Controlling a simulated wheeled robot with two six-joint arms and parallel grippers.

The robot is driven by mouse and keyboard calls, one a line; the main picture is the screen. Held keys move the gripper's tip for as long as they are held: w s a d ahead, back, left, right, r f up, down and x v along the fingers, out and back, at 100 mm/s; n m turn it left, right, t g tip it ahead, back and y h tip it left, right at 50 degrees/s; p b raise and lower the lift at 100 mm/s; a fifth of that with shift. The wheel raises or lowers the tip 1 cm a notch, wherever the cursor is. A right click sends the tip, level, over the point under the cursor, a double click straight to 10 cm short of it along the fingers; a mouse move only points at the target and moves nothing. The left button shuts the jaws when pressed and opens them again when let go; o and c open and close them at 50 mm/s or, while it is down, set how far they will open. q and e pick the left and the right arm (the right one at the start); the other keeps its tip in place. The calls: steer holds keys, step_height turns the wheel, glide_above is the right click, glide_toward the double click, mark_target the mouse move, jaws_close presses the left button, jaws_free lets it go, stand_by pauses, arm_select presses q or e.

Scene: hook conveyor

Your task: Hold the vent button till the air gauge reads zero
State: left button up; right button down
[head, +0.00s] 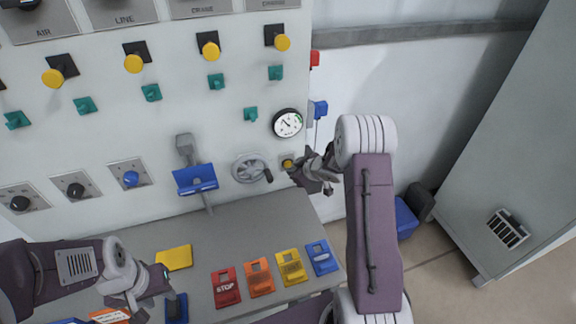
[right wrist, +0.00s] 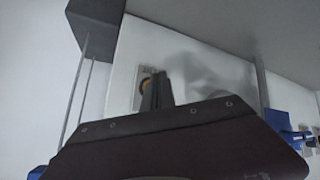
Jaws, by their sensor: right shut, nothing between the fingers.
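The vent button (head: 287,163) is a small yellow knob on the white panel; in the right wrist view it also shows (right wrist: 145,87), partly hidden behind my fingertips. My right gripper (head: 297,172) is shut and empty, its tips right at the button. I cannot tell whether they touch or press it. The air gauge (head: 287,123) is a round white dial with a black rim just above. Its dark needle points to the upper left; the numbers are too small to read. My left gripper (head: 160,285) is low at the left over the desk; its fingers are unclear.
A grey handwheel (head: 249,168) and a blue-handled lever (head: 195,179) sit left of the button. Red (head: 226,287), orange, yellow and blue tags lie on the grey desk (head: 215,237). A grey cabinet (head: 515,150) stands at the right.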

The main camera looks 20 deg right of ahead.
stand_by(0.4)
steer(key=shift+w+p, duration=0.4)
steer(key=shift+p, duration=0.1)
steer(key=shift+w+p, duration=0.45)
steer(key=shift+p, duration=0.05)
stand_by(0.3)
steer(key=shift+s, duration=0.1)
stand_by(0.9)
steer(key=shift+s+b, duration=0.45)
steer(key=shift+s, duration=0.3)
